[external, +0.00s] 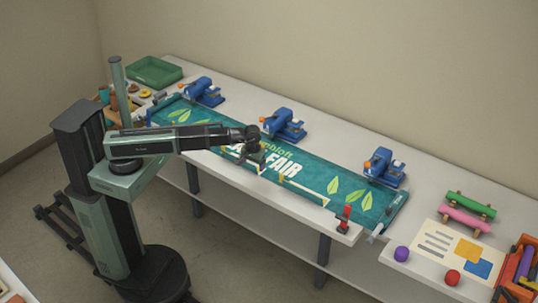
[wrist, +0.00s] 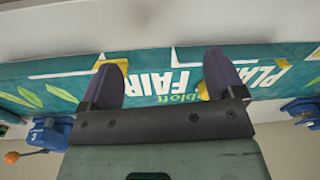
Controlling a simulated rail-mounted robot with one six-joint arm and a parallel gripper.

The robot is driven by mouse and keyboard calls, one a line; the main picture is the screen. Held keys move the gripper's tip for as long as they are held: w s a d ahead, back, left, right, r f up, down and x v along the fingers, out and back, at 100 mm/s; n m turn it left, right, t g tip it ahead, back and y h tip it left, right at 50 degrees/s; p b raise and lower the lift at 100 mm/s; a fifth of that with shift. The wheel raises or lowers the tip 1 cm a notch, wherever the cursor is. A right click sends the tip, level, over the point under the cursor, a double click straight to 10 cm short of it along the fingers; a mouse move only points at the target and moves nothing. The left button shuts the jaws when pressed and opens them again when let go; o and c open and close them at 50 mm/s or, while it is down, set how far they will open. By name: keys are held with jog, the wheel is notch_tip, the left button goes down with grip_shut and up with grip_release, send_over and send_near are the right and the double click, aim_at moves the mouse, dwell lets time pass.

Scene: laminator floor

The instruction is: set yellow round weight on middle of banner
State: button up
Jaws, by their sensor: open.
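The teal banner (external: 300,180) with white lettering and green leaves lies along the long table. It also fills the wrist view (wrist: 145,92). A yellow round piece (external: 145,92), perhaps the weight, sits at the table's far left end. A yellow patch (wrist: 202,90) shows beside and partly behind my right finger in the wrist view; I cannot tell if it is a weight or print. My gripper (external: 257,157) is over the middle of the banner. Its fingers (wrist: 163,80) are open, with only banner visible between them.
Several blue clamp-like devices (external: 284,124) stand along the banner's back edge. A green tray (external: 155,71) is at the far left. A red clamp (external: 344,219) stands at the front edge. Small skateboards (external: 470,205) and a printed sheet (external: 455,253) lie at the right.

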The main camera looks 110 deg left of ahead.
jog(key=s+d+m, duration=0.3)
jog(key=d+m, duration=0.2)
jog(key=d, duration=0.4)
jog(key=s+d+m, duration=0.2)
jog(key=d+m, duration=0.4)
jog(key=d, duration=0.4)
jog(key=s+d+m, duration=0.3)
jog(key=d+m, duration=0.2)
jog(key=d, duration=0.4)
jog(key=shift+s+d+m+t+h, duration=0.2)
jog(key=shift+s+m+t+h, duration=0.1)
jog(key=shift+h, duration=0.1)
